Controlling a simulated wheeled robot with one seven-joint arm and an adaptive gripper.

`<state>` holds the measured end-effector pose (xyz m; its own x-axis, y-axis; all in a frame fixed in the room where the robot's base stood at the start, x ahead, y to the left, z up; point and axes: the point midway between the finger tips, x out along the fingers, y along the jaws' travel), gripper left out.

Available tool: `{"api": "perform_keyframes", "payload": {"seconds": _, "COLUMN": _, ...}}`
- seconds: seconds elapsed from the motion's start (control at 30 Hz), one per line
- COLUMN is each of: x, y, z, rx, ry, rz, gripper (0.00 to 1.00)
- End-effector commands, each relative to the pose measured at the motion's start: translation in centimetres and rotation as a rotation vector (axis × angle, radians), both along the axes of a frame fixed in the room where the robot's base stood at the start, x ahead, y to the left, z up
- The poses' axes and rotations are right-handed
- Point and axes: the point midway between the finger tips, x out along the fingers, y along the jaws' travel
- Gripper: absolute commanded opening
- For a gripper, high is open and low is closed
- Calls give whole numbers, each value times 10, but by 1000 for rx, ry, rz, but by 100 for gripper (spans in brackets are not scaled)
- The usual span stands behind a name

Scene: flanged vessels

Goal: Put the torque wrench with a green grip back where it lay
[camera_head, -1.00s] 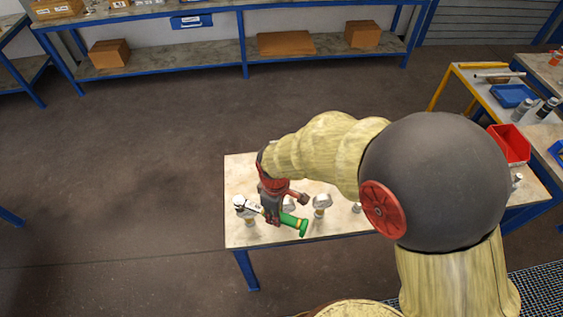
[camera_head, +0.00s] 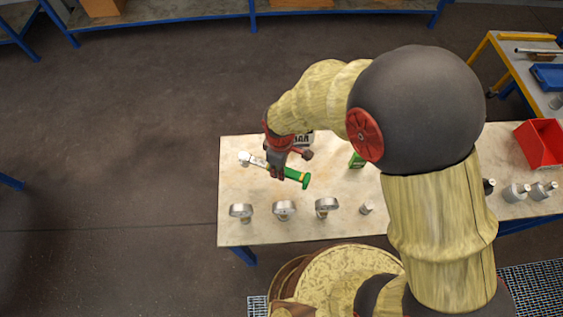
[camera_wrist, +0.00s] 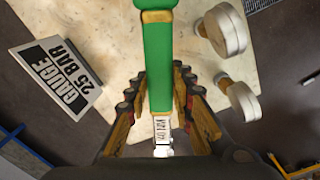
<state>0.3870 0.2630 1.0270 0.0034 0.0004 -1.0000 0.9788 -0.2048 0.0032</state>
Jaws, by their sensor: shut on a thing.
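The torque wrench with a green grip (camera_head: 291,174) is held in my gripper (camera_head: 277,170) above the left part of the table. Its silver head (camera_head: 245,158) points left and its green grip points right and a little toward the front. In the wrist view the green grip (camera_wrist: 158,65) runs between the fingers of my gripper (camera_wrist: 160,100), which are shut on it. The shaft below it carries a printed label (camera_wrist: 161,128). Whether the wrench touches the table top is hard to tell.
The table (camera_head: 235,190) has several gauges (camera_head: 284,209) along its front edge. A sign reading "GAUGE 25 BAR" (camera_wrist: 62,78) stands behind my gripper. A green box (camera_head: 357,160) is to the right. A red bin (camera_head: 541,143) and metal flanged parts (camera_head: 516,193) are at the far right.

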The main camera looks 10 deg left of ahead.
Motion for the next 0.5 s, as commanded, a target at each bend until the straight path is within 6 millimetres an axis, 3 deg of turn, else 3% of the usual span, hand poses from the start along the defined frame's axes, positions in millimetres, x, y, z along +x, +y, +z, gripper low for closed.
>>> {"api": "perform_keyframes", "payload": {"seconds": 0.37, "x": 0, "y": -4, "z": 1, "rx": 2, "ry": -5, "rz": 6, "gripper": 0}}
{"api": "perform_keyframes", "payload": {"seconds": 0.5, "x": 0, "y": -3, "z": -9, "rx": 2, "ry": -5, "rz": 6, "gripper": 0}}
